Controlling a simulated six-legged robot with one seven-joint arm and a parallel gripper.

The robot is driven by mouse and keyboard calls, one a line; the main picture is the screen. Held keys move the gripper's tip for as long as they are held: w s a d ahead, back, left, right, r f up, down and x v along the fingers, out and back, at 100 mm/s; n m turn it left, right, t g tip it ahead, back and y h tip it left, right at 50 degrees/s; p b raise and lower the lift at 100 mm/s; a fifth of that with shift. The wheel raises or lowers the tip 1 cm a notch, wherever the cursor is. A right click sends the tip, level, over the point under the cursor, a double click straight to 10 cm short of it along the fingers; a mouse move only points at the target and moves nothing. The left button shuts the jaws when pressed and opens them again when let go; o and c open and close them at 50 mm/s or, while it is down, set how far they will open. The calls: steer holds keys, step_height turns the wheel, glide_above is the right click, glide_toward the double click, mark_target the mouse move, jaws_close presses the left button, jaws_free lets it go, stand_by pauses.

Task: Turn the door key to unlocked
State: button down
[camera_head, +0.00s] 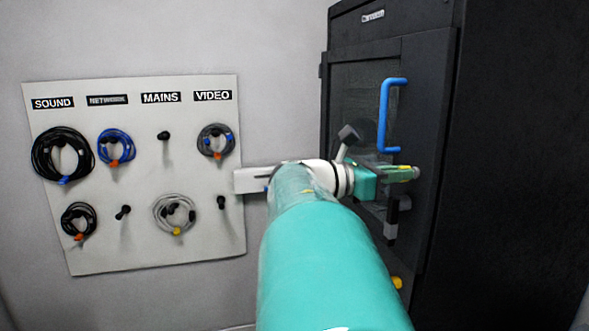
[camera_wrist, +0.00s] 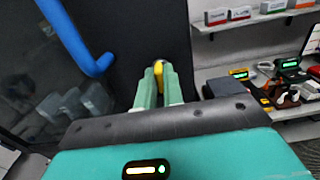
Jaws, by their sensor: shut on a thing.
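The black cabinet (camera_head: 440,150) stands on the right, with a dark glass door and a blue handle (camera_head: 384,115). The handle also shows at upper left in the wrist view (camera_wrist: 75,38). My gripper (camera_head: 408,173) is at the door frame, below and slightly right of the handle. In the wrist view its two pale green fingers are shut on the yellow key (camera_wrist: 158,68), whose head shows between the fingertips against the black door. The lock is mostly hidden behind the fingers and key. I cannot tell the key's turn angle clearly.
A white board (camera_head: 130,265) on the left wall holds coiled cables on pegs under SOUND, NETWORK, MAINS and VIDEO labels. In the wrist view, a shelf (camera_wrist: 262,20) with boxes and a bench with devices (camera_wrist: 288,66) lie to the right.

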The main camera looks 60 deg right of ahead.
steer(key=shift+m, duration=0.3)
steer(key=m, duration=1.7)
steer(key=shift+s+a+f, duration=0.1)
steer(key=shift+s+f, duration=0.05)
stand_by(0.4)
steer(key=c, duration=1.5)
jaws_free()
